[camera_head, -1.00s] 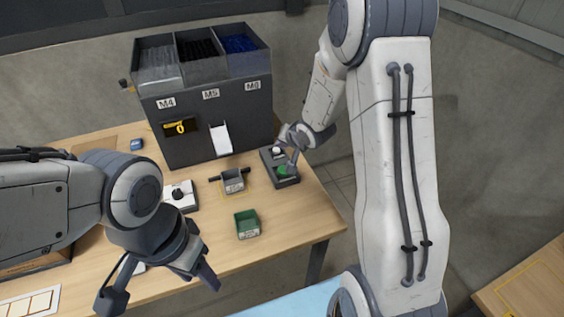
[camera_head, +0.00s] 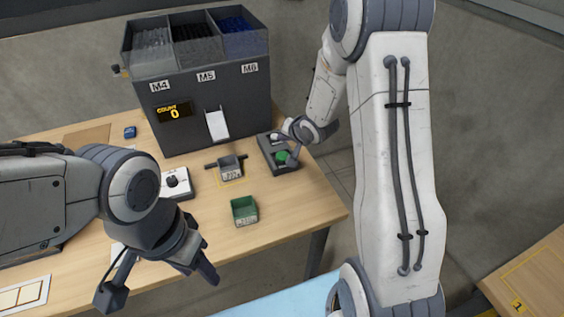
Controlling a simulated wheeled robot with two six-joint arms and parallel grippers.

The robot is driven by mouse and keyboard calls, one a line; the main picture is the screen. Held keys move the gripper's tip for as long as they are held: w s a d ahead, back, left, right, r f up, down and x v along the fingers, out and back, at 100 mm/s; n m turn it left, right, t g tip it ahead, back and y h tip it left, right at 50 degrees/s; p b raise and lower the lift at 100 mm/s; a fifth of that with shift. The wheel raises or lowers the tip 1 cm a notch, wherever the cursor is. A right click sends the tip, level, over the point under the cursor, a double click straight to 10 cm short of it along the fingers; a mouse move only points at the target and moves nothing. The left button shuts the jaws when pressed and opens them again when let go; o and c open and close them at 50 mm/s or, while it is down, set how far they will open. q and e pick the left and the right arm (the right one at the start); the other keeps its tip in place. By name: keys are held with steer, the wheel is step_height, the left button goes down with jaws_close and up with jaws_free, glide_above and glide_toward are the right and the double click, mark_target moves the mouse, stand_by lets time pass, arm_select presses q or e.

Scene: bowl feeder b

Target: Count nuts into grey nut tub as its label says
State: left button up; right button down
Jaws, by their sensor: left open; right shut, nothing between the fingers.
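The grey nut tub (camera_head: 229,167) stands on the table in front of the feeder's white chute (camera_head: 217,125). Its label is too small to read. The feeder (camera_head: 210,112) has three bins marked M4, M5 and M6, and its display (camera_head: 174,112) reads COUNT 0. A button box (camera_head: 274,150) with a green button (camera_head: 283,156) and a white one stands right of the tub. My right gripper (camera_head: 289,152) is shut and empty at this box, over the green button; contact is unclear. My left gripper (camera_head: 158,281) is open and empty at the front left, away from the tub.
A green tub (camera_head: 244,211) stands in front of the grey tub. A white dial box (camera_head: 177,183) is to the left, and a small blue object (camera_head: 130,132) lies further back. The table (camera_head: 300,213) is clear at the front right.

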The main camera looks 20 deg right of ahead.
mark_target(284, 158)
step_height(284, 158, down, 4)
steer(key=shift+b, duration=1.25)
arm_select(q)
step_height(284, 158, down, 4)
arm_select(e)
steer(key=shift+f, duration=0.3)
stand_by(0.4)
arm_select(q)
steer(key=shift+f+b, duration=0.15)
steer(key=shift+b, duration=0.15)
arm_select(e)
steer(key=shift+f, duration=0.4)
arm_select(q)
steer(key=shift+f, duration=0.25)
arm_select(e)
steer(key=shift+f, duration=0.45)
stand_by(0.3)
arm_select(q)
steer(key=shift+r+p, duration=0.7)
steer(key=shift+r, duration=0.25)
arm_select(e)
steer(key=shift+r, duration=0.85)
arm_select(q)
step_height(284, 158, up, 5)
steer(key=p, duration=0.5)
arm_select(e)
step_height(284, 158, up, 5)
